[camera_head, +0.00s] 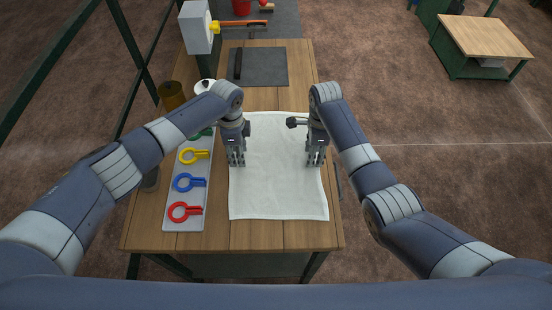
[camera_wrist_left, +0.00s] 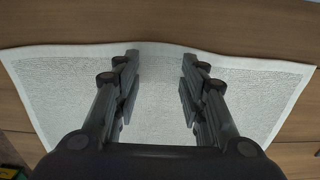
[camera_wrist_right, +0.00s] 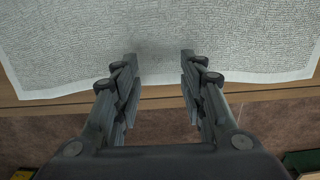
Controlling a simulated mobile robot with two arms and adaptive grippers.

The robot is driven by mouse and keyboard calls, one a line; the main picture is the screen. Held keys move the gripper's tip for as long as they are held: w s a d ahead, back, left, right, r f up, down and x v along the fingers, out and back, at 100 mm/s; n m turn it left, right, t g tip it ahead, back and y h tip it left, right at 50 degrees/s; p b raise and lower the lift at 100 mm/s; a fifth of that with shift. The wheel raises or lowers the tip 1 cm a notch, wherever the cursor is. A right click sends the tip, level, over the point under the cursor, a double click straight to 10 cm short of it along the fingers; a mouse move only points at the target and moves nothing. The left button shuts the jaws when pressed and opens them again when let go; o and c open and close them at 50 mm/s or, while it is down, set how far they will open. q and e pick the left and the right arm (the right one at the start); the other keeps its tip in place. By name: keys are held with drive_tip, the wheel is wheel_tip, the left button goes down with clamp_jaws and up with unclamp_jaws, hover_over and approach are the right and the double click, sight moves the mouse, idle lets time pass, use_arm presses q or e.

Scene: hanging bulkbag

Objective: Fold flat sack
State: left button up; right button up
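The white sack (camera_head: 278,190) lies flat and spread out on the wooden table. My left gripper (camera_head: 236,164) points down at the sack's left edge, and my right gripper (camera_head: 315,164) points down at its right edge. In the left wrist view, the fingers of my left gripper (camera_wrist_left: 160,75) are apart with the sack (camera_wrist_left: 160,110) below them and nothing between. In the right wrist view, my right gripper (camera_wrist_right: 160,75) is also open, with the sack's edge (camera_wrist_right: 90,88) below its fingers. I cannot tell whether the fingertips touch the cloth.
A grey tray (camera_head: 172,197) with red, blue and yellow ring-shaped tools stands left of the sack. A dark mat (camera_head: 265,66) with a black bar lies at the table's back. A brown roll (camera_head: 171,94) stands at the left. Bare wood (camera_head: 285,235) runs along the front edge.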

use_arm(q)
drive_tip(key=shift+f, duration=0.25)
use_arm(e)
drive_tip(key=shift+f, duration=0.25)
use_arm(q)
drive_tip(key=shift+s, duration=0.1)
use_arm(e)
drive_tip(key=shift+s, duration=0.1)
use_arm(q)
drive_tip(key=shift+f, duration=0.15)
use_arm(e)
drive_tip(key=shift+f, duration=0.1)
use_arm(q)
drive_tip(key=shift+c, duration=0.5)
use_arm(e)
drive_tip(key=shift+c, duration=0.5)
use_arm(q)
drive_tip(key=shift+s+f, duration=0.1)
drive_tip(key=shift+f, duration=0.1)
clamp_jaws()
use_arm(e)
drive_tip(key=shift+s+f, duration=0.1)
drive_tip(key=shift+f, duration=0.1)
clamp_jaws()
